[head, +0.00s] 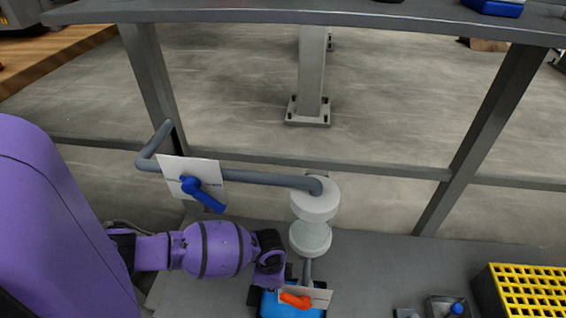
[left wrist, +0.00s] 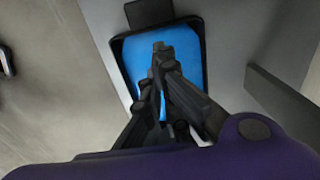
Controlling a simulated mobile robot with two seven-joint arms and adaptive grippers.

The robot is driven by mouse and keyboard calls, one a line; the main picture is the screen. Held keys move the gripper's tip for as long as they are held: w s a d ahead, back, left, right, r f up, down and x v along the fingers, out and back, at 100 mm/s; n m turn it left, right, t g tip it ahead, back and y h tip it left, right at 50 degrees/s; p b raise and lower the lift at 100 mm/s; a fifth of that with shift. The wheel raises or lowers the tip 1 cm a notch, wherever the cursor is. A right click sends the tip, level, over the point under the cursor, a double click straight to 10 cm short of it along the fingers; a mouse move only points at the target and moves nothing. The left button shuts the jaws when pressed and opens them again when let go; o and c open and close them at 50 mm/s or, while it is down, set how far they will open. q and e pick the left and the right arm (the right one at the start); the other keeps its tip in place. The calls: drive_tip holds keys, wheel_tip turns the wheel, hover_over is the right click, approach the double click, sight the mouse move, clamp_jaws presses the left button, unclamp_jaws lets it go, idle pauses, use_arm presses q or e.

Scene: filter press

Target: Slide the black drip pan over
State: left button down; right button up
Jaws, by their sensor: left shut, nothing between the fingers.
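The black drip pan (left wrist: 118,50) shows in the left wrist view as a black rim around a bright blue interior. A dark tab (left wrist: 150,13) stands at its far end. In the head view its blue interior (head: 268,302) shows at the bottom edge, partly hidden by a white tag and my arm. My left gripper (left wrist: 160,60) is shut and empty, its fingers over the blue interior; I cannot tell whether they touch it. My right gripper is not in view.
Above the pan are an orange valve handle (head: 295,300) and a white cylindrical filter housing (head: 312,225). A grey pipe (head: 255,178) with a blue handle (head: 203,194) runs left. A yellow crate (head: 530,290) stands at right.

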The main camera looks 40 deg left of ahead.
use_arm(q)
drive_tip(key=b, duration=0.3)
hover_over(274, 300)
wheel_tip(274, 300, down, 5)
drive_tip(key=shift+s+f, duration=0.1)
drive_tip(key=shift+s, duration=0.05)
wheel_tip(274, 300, down, 4)
drive_tip(key=shift+r+b, duration=0.1)
drive_tip(key=shift+b, duration=0.9)
drive_tip(key=shift+f, duration=0.55)
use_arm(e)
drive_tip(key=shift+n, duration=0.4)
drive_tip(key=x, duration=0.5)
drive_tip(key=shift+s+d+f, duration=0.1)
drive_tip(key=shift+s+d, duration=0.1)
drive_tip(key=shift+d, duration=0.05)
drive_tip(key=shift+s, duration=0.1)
